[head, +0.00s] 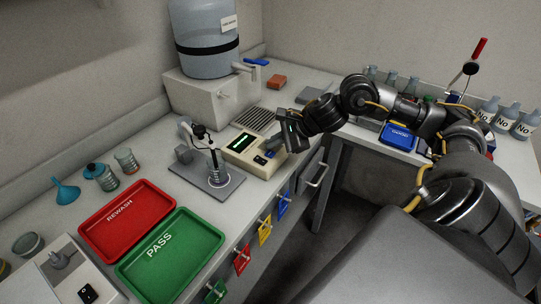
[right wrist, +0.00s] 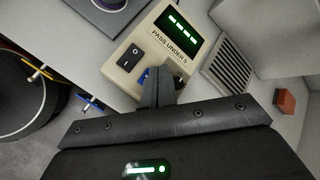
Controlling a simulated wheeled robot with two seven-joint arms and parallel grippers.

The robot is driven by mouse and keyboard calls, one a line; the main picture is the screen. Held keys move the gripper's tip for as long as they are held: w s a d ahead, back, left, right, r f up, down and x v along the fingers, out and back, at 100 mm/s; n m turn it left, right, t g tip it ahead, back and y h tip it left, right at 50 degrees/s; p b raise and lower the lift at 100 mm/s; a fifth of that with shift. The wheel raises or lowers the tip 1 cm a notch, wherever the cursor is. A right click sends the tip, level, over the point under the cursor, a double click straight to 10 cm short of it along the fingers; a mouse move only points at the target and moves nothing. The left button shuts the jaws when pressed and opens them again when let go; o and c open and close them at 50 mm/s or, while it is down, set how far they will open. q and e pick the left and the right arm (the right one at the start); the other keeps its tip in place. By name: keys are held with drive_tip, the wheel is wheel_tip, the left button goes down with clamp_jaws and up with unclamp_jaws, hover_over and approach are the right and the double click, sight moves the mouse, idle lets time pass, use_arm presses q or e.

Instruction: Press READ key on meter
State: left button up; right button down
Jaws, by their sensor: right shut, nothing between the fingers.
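The meter is a cream box (head: 240,155) on the counter with a lit green display; in the right wrist view the meter (right wrist: 128,63) shows green dashes, the words "PASS UNDER 5" and a black rocker switch (right wrist: 131,57). A blue key (right wrist: 146,76) on its front is partly hidden by my fingers; its label cannot be read. My right gripper (head: 272,153) is shut and empty, its fingertips (right wrist: 168,76) at the key end of the meter. Whether they touch the key cannot be told. My left gripper is out of view.
A probe stand (head: 215,178) with a beaker is left of the meter. A red REWASH tray (head: 125,235) and a green PASS tray (head: 190,258) lie nearer. A large water container (head: 205,50) stands behind. A drain grille (right wrist: 230,68) and an orange block (right wrist: 287,101) are beyond the meter.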

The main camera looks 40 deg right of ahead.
drive_tip(key=shift+f, duration=0.35)
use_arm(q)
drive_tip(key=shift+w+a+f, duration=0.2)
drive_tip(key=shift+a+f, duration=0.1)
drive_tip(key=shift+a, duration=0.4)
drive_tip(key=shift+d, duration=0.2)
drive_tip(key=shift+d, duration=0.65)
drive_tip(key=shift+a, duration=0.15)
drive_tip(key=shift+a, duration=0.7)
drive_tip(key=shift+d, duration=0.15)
